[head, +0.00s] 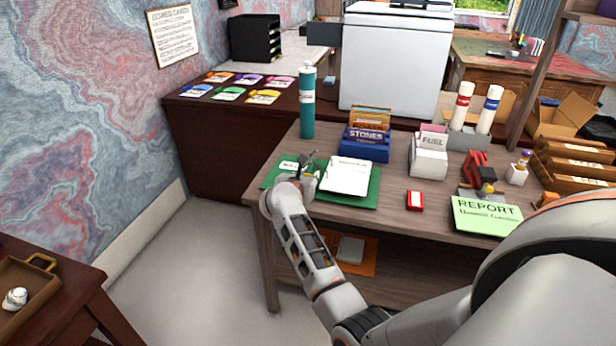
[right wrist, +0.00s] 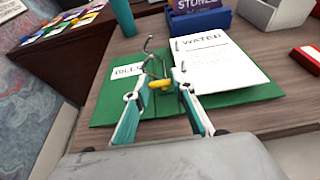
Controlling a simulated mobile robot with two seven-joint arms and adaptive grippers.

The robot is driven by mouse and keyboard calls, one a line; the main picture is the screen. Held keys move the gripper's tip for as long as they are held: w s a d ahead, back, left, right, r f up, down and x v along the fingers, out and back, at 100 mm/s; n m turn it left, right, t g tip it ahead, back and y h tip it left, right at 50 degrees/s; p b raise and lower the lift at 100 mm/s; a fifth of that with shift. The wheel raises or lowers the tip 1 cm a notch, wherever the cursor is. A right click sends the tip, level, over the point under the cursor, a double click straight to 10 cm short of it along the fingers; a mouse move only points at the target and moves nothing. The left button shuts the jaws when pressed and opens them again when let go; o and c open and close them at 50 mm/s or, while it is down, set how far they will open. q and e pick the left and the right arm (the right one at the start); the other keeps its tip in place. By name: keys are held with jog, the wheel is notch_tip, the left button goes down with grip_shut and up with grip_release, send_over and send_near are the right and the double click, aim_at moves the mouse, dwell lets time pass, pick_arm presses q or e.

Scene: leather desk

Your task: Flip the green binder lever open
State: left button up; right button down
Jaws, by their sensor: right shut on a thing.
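The green binder (head: 373,190) lies open on the wooden desk; it also shows in the right wrist view (right wrist: 232,95). Its left side bears a BILLS label (right wrist: 128,71), and white WATER sheets (right wrist: 215,62) lie on its right side. A metal ring mechanism (right wrist: 151,50) stands between them, with a yellow-tipped lever (right wrist: 160,84) at the near end. My right gripper (head: 306,172) is low over the binder's middle, with its fingers (right wrist: 158,92) on either side of the lever, shut on it. The gripper hides much of the lever in the head view. My left gripper is not in view.
A blue STONES box (head: 366,151) and a teal cylinder (head: 307,105) stand behind the binder. A red block (head: 415,201) lies to its right, with a FUEL holder (head: 429,160) and a green REPORT folder (head: 487,216) further along. Bare desk separates these from the binder.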

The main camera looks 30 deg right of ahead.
jog(key=shift+r, duration=0.2)
jog(key=c, duration=1.7)
grip_release()
jog(key=shift+f, duration=0.1)
notch_tip(320, 180, up, 10)
jog(key=shift+r, duration=0.1)
